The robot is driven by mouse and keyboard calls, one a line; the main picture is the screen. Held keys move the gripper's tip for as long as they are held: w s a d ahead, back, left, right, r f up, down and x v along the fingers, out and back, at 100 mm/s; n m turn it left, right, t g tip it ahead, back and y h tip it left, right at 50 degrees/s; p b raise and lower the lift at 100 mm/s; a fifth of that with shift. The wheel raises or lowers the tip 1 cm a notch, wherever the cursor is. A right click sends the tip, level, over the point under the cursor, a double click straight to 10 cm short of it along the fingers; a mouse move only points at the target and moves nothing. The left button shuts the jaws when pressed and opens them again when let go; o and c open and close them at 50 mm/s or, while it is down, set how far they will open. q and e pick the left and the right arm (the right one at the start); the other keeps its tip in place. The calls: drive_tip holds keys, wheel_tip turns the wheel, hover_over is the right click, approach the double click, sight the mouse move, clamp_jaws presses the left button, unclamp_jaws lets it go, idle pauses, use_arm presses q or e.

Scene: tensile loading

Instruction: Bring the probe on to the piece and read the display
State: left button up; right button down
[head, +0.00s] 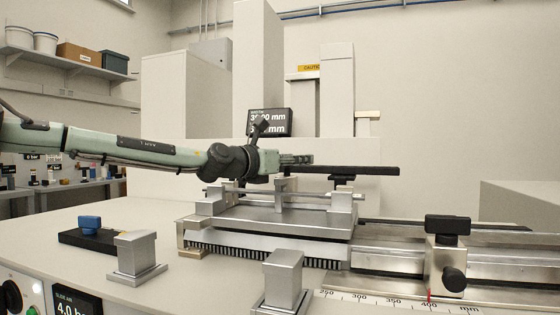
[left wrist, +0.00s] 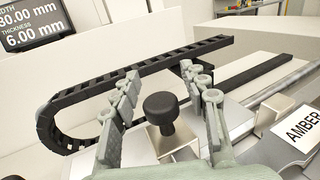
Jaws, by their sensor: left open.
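The display (head: 284,116) stands behind my left arm in the head view, which partly covers it. In the left wrist view the display (left wrist: 32,25) reads 30.00 mm, with thickness 6.00 mm below; its edge is cut off. My left gripper (head: 306,160) is above the metal bench fixture. In the left wrist view the open fingers of my left gripper (left wrist: 167,88) are on either side of a black round knob (left wrist: 160,107), with nothing gripped. I cannot tell if this knob belongs to the probe. A thin bar (head: 290,192), perhaps the piece, lies across metal blocks. My right gripper is out of view.
A black cable chain (left wrist: 150,72) curves close by my left fingers. A slide with a black knob (head: 447,226) stands on the scaled rail at the right. Metal blocks (head: 137,252) and (head: 283,275) and a blue-topped black item (head: 90,222) stand on the bench. An AMBER label (left wrist: 304,130) lies right.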

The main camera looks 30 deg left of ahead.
sight(284, 181)
use_arm(q)
drive_tip(key=s, duration=0.3)
drive_tip(key=s+a, duration=0.1)
drive_tip(key=s, duration=0.6)
drive_tip(key=shift+a+r, duration=0.15)
drive_tip(key=shift+s+a, duration=0.1)
drive_tip(key=shift+s, duration=0.45)
drive_tip(key=shift+f, duration=0.2)
idle(0.4)
